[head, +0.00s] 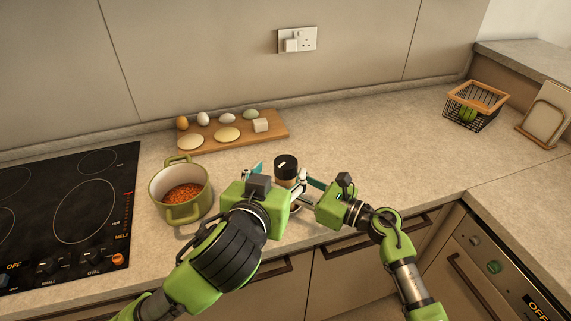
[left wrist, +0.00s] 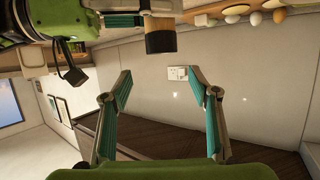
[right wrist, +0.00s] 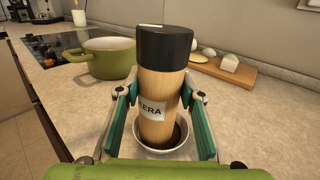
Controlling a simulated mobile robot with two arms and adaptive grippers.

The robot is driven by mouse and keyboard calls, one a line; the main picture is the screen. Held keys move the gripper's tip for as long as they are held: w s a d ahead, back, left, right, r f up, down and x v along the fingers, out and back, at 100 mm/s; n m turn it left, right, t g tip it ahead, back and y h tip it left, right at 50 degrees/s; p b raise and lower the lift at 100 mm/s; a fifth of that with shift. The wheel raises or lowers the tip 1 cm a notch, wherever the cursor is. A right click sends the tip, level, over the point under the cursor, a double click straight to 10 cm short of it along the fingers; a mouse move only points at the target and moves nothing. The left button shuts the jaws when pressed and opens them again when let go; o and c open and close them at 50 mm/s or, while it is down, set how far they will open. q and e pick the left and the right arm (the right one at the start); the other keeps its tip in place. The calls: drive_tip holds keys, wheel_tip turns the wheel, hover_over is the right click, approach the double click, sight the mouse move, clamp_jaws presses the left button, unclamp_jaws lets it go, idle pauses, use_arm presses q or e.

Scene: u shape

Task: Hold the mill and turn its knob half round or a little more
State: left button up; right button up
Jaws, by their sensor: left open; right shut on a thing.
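The mill (right wrist: 157,95) has a pale wooden body with a label and a black knob (right wrist: 164,42) on top. It is upright, its lower end over or in a small white bowl (right wrist: 185,150); I cannot tell whether it touches. My right gripper (right wrist: 161,92) is shut on the mill's body, one finger on each side. The knob (head: 286,166) shows a white mark on top in the head view. My left gripper (left wrist: 160,74) is open and empty close to the knob. In the left wrist view the mill (left wrist: 159,33) is above the fingertips, not between them.
A green pot (head: 181,208) with orange-red contents stands left of the mill, beside the black hob (head: 112,226). A wooden board (head: 213,145) with eggs and other food lies behind. A wire basket (head: 460,119) stands at the right. The counter between mill and basket is clear.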

sight(283, 169)
use_arm(q)
drive_tip(key=shift+g, duration=0.3)
drive_tip(key=x, duration=0.6)
drive_tip(key=f+x, duration=0.1)
drive_tip(key=x, duration=0.3)
drive_tip(key=shift+s+a+f, duration=0.1)
drive_tip(key=shift+s+a, duration=0.1)
drive_tip(key=shift+a, duration=0.15)
drive_tip(key=c, duration=1.1)
